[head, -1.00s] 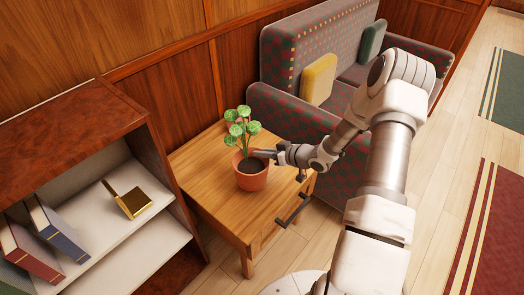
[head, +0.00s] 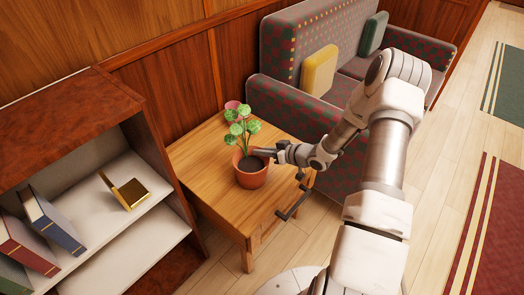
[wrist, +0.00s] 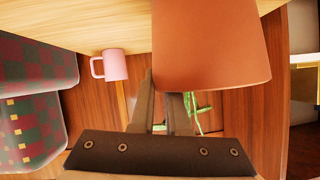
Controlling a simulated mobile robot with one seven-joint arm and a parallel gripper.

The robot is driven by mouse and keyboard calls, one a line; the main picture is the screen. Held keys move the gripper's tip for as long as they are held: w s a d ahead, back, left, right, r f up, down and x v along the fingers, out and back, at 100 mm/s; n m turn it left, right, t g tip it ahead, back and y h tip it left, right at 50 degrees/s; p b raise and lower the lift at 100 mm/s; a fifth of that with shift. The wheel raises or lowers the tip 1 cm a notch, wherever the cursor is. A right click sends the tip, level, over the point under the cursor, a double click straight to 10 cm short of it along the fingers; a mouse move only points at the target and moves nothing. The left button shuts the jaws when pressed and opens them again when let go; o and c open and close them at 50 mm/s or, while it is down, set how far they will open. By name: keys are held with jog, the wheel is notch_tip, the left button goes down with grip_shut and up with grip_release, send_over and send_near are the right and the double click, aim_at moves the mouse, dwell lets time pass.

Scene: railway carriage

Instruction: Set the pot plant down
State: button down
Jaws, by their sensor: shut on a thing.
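The pot plant (head: 251,176), green leaves in a terracotta pot, is upright at the small wooden table (head: 208,182). I cannot tell whether its base touches the top or is just above it. My gripper (head: 263,153) reaches in from the right and is shut on the pot's rim. In the wrist view, which is turned over, the pot (wrist: 210,45) fills the upper middle against the tabletop (wrist: 60,25). My gripper's fingers (wrist: 168,105) meet its rim, and some leaves show below.
A pink mug (head: 232,105) stands at the table's back, behind the leaves; it also shows in the wrist view (wrist: 115,65). A shelf unit (head: 95,105) with books stands left. A patterned sofa (head: 290,105) stands behind right. The table's left part is bare.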

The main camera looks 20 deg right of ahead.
jog(key=c, duration=0.8)
grip_release()
jog(key=shift+f, duration=0.1)
jog(key=shift+c, duration=0.2)
jog(key=shift+f, duration=0.1)
jog(key=p+v, duration=0.4)
jog(key=v, duration=1.3)
jog(key=shift+p, duration=0.4)
jog(key=shift+s+d, duration=0.15)
grip_shut()
